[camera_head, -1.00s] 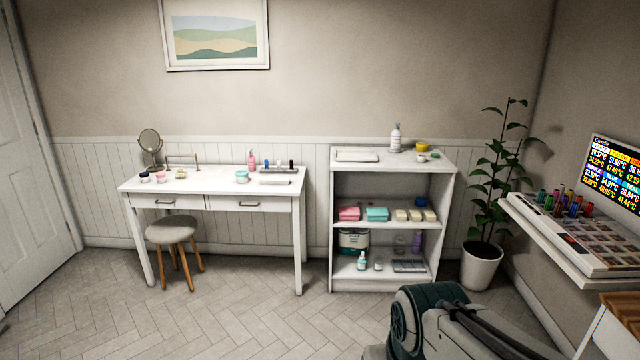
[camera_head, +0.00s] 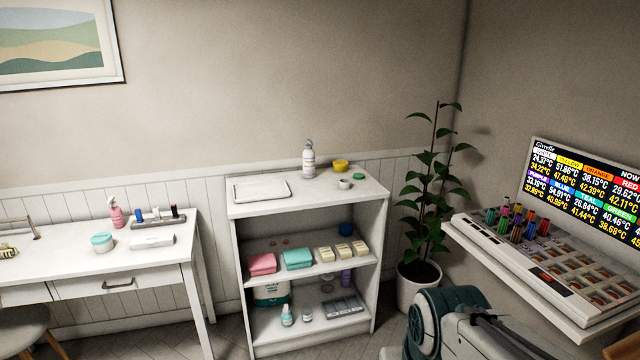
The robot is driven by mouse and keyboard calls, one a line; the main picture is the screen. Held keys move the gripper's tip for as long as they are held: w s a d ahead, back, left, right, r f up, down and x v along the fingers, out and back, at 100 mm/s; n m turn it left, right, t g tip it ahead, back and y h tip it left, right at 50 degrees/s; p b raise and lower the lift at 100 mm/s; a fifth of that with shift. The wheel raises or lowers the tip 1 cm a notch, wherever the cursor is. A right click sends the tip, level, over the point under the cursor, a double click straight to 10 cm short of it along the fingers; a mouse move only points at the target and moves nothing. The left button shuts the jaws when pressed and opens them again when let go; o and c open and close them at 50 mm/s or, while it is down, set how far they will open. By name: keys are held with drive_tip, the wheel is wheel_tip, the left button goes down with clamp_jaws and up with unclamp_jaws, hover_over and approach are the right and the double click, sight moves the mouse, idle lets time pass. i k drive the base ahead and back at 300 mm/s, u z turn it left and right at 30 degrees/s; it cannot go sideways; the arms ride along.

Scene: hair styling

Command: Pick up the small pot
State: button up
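A small white pot (camera_head: 345,183) stands on top of the white shelf unit (camera_head: 262,211), near its right side. A small green round item (camera_head: 358,177) lies just behind and right of it; I cannot tell if it is a lid. Another small pale jar (camera_head: 307,313) stands on the bottom shelf, and a teal and white jar (camera_head: 102,242) is on the desk. I cannot tell which pot is meant. My gripper is out of view; only part of my arm shows at the lower right.
A yellow bowl (camera_head: 340,165), a white pump bottle (camera_head: 308,159) and a white tray (camera_head: 261,190) share the shelf top. The desk (camera_head: 70,265) stands left. A potted plant (camera_head: 417,285) and a wall counter with a colour display (camera_head: 585,195) are right.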

sight(345, 184)
drive_tip(key=u, duration=0.25)
drive_tip(key=i, duration=0.9)
drive_tip(key=u, duration=0.3)
drive_tip(key=i, duration=1.55)
drive_tip(key=z, duration=0.7)
drive_tip(key=i, duration=0.35)
drive_tip(key=z, duration=0.1)
